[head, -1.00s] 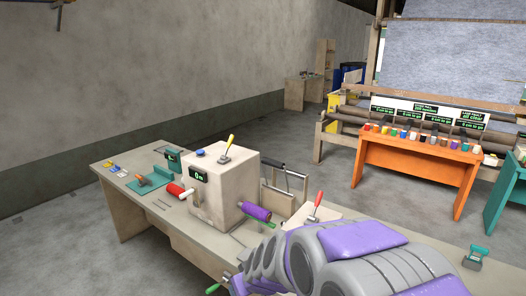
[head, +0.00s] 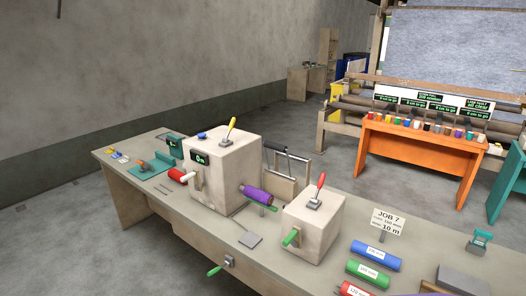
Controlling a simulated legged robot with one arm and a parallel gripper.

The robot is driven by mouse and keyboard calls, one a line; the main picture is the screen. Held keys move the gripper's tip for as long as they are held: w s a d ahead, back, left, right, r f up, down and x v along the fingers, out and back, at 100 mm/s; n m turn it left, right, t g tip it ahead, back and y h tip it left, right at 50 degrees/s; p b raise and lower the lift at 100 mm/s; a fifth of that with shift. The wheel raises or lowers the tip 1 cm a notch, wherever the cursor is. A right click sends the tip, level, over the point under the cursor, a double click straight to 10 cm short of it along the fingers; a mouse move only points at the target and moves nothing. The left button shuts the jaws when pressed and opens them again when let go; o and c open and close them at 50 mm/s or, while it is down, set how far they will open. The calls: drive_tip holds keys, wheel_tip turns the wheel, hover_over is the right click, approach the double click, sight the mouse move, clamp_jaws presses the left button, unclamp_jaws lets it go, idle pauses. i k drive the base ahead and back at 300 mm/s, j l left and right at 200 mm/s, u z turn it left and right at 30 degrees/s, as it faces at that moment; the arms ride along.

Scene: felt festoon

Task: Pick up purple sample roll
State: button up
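The purple sample roll (head: 258,196) sits on a spindle sticking out of the right side of a beige box machine (head: 224,168) on the workbench. A green tip shows at the roll's right end. My gripper is not in view. A thin purple strip shows at the bottom right edge; I cannot tell whether it is part of my arm.
The workbench (head: 140,192) also holds a second beige box (head: 313,226) with a red lever, blue (head: 376,256) and green (head: 367,273) rolls, a red roll (head: 354,290) and a JOB 7 sign (head: 388,222). An orange table (head: 425,148) stands behind, across open floor.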

sight(262, 196)
drive_tip(key=i+j+z, duration=0.1)
drive_tip(key=j, duration=0.3)
drive_tip(key=i+j, duration=0.25)
drive_tip(key=i+j+z, duration=0.15)
drive_tip(key=j, duration=0.35)
drive_tip(key=i+j+z, duration=0.1)
drive_tip(key=j, duration=0.3)
drive_tip(key=i+j, duration=0.25)
drive_tip(key=j, duration=0.2)
drive_tip(key=i+j+z, duration=0.15)
drive_tip(key=j, duration=0.25)
drive_tip(key=i+j+z, duration=0.1)
drive_tip(key=j, duration=0.35)
drive_tip(key=i+j, duration=0.15)
drive_tip(key=j, duration=0.3)
drive_tip(key=z, duration=0.05)
